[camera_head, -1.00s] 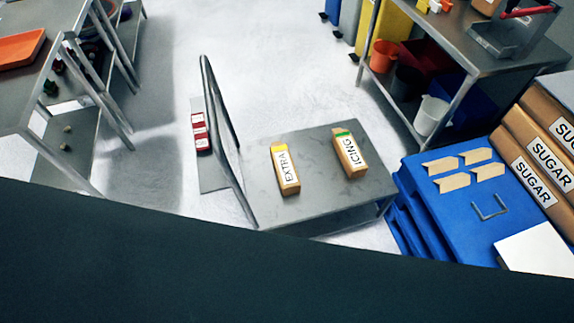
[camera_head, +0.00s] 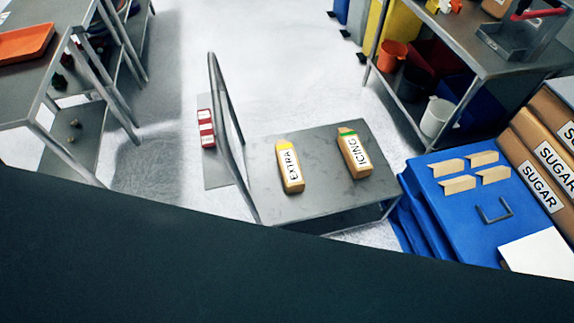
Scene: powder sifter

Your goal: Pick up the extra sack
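The extra sack (camera_head: 290,168) is a small tan pack with a yellow top and a white label reading EXTRA. It lies on the grey top of a metal cart (camera_head: 320,195), left of the middle. The icing sack (camera_head: 355,153), with a green band, lies to its right on the same top, apart from it. Neither of my grippers is in view. A large dark surface fills the bottom of the view.
A metal handle frame (camera_head: 226,120) rises at the cart's left side. Metal shelving stands at left (camera_head: 60,145) and upper right (camera_head: 480,55). Pale floor is clear behind the cart.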

